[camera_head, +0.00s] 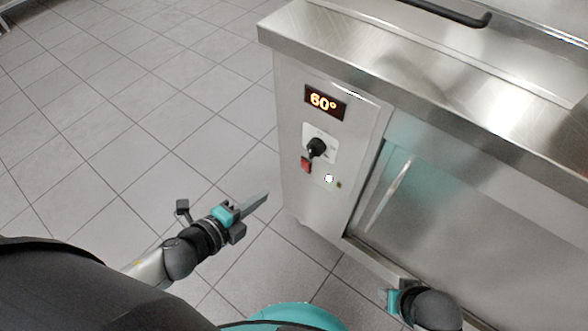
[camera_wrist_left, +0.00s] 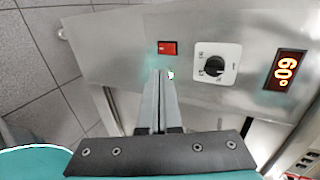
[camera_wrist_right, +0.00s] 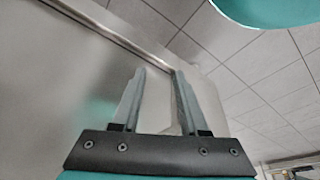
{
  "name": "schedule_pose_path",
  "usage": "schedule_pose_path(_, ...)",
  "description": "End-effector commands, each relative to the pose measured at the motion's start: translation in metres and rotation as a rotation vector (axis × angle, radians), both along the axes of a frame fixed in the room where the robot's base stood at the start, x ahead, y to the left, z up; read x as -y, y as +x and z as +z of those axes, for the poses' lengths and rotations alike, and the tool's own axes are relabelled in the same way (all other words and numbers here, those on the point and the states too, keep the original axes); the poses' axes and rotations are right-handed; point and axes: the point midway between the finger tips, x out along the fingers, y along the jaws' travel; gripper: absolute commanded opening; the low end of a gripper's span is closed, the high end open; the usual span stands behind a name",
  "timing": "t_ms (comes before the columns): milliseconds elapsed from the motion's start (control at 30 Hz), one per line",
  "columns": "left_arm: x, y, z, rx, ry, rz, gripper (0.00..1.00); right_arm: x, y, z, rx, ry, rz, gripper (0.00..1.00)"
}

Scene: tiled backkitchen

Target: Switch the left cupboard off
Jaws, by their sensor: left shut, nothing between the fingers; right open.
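The left cupboard's steel control panel (camera_head: 312,205) faces me, with a lit display (camera_head: 325,102) reading 60°. Below it are a black knob (camera_head: 317,147) on a white plate, a red switch (camera_head: 306,164) and a small white light (camera_head: 328,178). In the left wrist view the red switch (camera_wrist_left: 168,48) lies just beyond the fingertips, beside the knob (camera_wrist_left: 214,66). My left gripper (camera_head: 262,199) is shut and empty, apart from the panel, to its left in the head view. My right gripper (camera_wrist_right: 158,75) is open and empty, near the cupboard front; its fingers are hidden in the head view.
A steel counter top (camera_head: 420,65) with a black rail (camera_head: 450,14) overhangs the panel. The cupboard door (camera_head: 440,215) has a long vertical handle (camera_head: 388,192). The tiled floor (camera_head: 130,110) to the left is clear.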

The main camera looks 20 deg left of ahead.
Motion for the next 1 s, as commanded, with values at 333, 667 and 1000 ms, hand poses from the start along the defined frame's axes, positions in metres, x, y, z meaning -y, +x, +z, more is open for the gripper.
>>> schedule_pose_path(333,0.003,0.000,0.004,0.015,0.008,-0.017,0.00,0.000,0.000,0.003,0.001,0.000,-0.001,0.43)
schedule_pose_path(667,0.008,0.015,-0.003,0.016,0.007,-0.017,0.00,-0.001,0.003,0.009,0.014,0.003,-0.001,0.43)
schedule_pose_path(1000,0.022,0.054,-0.023,0.017,0.007,-0.016,0.00,-0.001,0.010,0.039,0.058,0.009,-0.002,0.43)
